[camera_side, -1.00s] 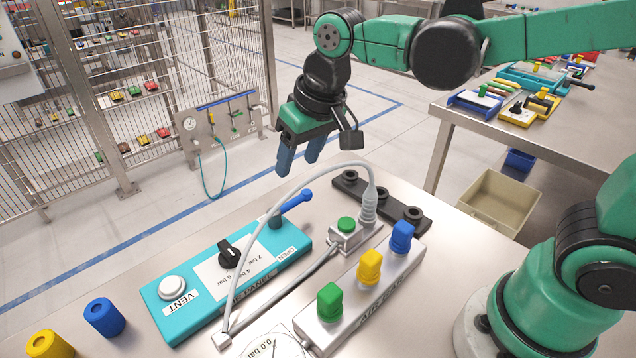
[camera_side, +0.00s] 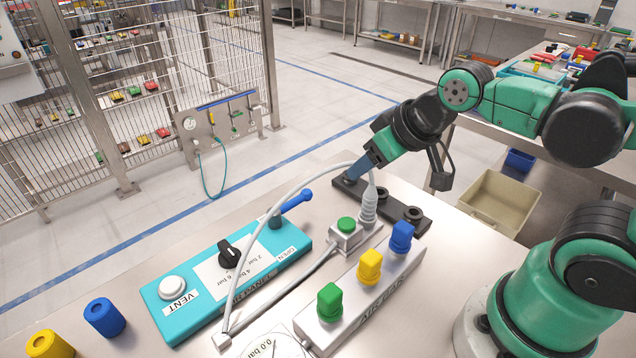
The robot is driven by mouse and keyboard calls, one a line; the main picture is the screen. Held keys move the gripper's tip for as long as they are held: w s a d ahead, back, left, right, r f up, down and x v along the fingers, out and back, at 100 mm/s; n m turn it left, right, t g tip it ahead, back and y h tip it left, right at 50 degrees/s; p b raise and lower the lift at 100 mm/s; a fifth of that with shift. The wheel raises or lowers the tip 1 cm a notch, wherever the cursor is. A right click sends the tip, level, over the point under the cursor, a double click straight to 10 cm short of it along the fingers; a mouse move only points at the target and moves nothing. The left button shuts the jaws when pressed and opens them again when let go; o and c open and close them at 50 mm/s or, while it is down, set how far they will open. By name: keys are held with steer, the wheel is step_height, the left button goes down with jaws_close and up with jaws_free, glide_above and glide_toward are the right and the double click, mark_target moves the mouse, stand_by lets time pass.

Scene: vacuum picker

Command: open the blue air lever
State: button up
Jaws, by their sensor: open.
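The blue air lever (camera_side: 294,202) stands at the far right end of the teal air panel (camera_side: 190,307), beside the OPEN label. Its handle slants up and to the right. My gripper (camera_side: 354,174) has blue fingers and points down and to the left. It is open and sits to the right of the lever, apart from it, above the black holder strip. One finger largely hides the other in this view. Nothing shows between the fingers.
A grey hose (camera_side: 285,194) arches between my gripper and the lever to a grey suction cup piece (camera_side: 368,207). A black holder strip (camera_side: 397,207), a green button (camera_side: 346,224) and an air bar (camera_side: 380,281) with green, yellow and blue knobs stand nearby. A black selector (camera_side: 229,253) and white VENT button (camera_side: 172,288) are on the panel.

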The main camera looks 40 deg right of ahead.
steer(key=shift+w+r, duration=0.1)
steer(key=c, duration=0.3)
steer(key=shift+w+a+r, duration=0.1)
steer(key=shift+w+r, duration=0.1)
steer(key=shift+w, duration=0.1)
jaws_close()
steer(key=w+a+g, duration=0.3)
steer(key=w, duration=0.9)
steer(key=shift+w+a, duration=0.2)
steer(key=shift+w, duration=0.05)
